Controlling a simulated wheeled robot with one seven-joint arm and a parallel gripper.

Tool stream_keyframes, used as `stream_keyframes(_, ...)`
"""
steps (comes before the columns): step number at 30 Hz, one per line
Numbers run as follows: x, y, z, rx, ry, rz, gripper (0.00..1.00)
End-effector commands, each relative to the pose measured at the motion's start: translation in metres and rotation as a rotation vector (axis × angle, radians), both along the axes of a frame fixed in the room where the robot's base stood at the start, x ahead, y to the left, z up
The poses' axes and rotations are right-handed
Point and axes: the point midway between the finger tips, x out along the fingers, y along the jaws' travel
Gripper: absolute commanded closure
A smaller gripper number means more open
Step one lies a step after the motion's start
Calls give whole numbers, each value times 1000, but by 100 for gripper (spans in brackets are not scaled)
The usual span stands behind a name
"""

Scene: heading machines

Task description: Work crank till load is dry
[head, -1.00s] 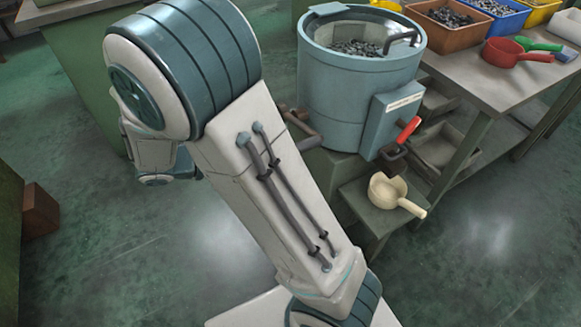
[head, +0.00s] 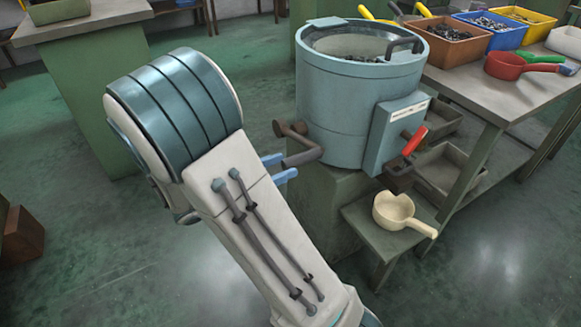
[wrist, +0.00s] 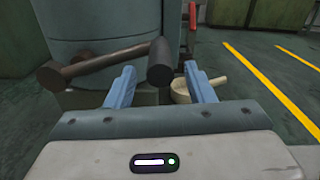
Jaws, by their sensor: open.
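The blue-grey drum (head: 335,105) stands upright on a green base, its dark metal load (head: 350,48) partly visible through the open top. The load's surface is too small to judge as wet or dry. The brown-grey crank (head: 302,140) sticks out from the drum's left side. My gripper (head: 279,168) is open, its blue fingers at the free end of the crank's handle. In the wrist view, the crank (wrist: 95,65) crosses the upper left, and its dark handle (wrist: 162,62) shows between the open fingertips (wrist: 161,77). I see no grip on it.
A red-handled lever (head: 414,141) sits on the drum's front box. A cream scoop (head: 398,212) lies on a low step below it. A bench (head: 480,90) at right bears bins of metal parts and a red scoop (head: 512,66). Floor left of the drum is open.

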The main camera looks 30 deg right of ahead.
Motion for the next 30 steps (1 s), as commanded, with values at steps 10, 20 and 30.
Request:
stream_keyframes(10,1,-33,0,0,0,0,51)
stream_keyframes(20,1,-33,0,1,0,0,71)
stream_keyframes(30,1,-33,2,0,6,1,100)
